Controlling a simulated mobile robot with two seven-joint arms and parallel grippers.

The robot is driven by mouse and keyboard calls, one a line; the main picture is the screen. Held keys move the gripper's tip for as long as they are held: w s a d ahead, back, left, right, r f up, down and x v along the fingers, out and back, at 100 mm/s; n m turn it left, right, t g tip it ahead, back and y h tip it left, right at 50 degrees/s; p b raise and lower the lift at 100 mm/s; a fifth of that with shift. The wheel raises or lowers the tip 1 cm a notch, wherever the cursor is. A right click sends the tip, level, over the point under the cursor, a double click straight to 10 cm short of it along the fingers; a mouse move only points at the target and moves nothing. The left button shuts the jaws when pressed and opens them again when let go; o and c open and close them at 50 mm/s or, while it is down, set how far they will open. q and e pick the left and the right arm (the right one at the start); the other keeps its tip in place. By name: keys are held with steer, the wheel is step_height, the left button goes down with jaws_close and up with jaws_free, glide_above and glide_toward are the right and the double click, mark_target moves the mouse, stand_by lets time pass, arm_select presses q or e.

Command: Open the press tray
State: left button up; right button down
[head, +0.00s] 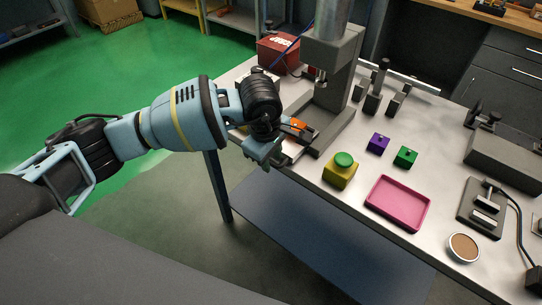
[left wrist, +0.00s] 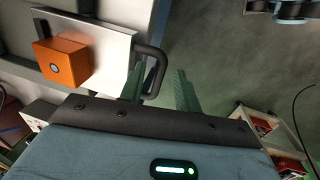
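The press (head: 333,55) stands at the table's left end. Its tray (head: 293,149) is a pale metal plate, partly hidden by my left arm in the head view. In the left wrist view the tray (left wrist: 112,40) carries an orange block (left wrist: 62,63) and has a black C-shaped handle (left wrist: 161,66) on its edge. The orange block also shows in the head view (head: 298,124). My left gripper (head: 262,160) is at the tray's front edge. Its green fingers (left wrist: 160,88) are apart, with the handle's bar between or just beyond them; contact is unclear. My right gripper is out of view.
A yellow block with a green button (head: 340,170), a purple block (head: 378,143), a green block (head: 405,156) and a pink tray (head: 398,203) stand right of the press. A red box (head: 279,53) is behind it. The floor before the table is clear.

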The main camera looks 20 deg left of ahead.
arm_select(q)
steer(key=shift+r, duration=0.2)
step_height(320, 180, up, 7)
steer(key=s, duration=0.1)
steer(key=shift+s+a+r, duration=0.15)
steer(key=shift+a+r, duration=0.05)
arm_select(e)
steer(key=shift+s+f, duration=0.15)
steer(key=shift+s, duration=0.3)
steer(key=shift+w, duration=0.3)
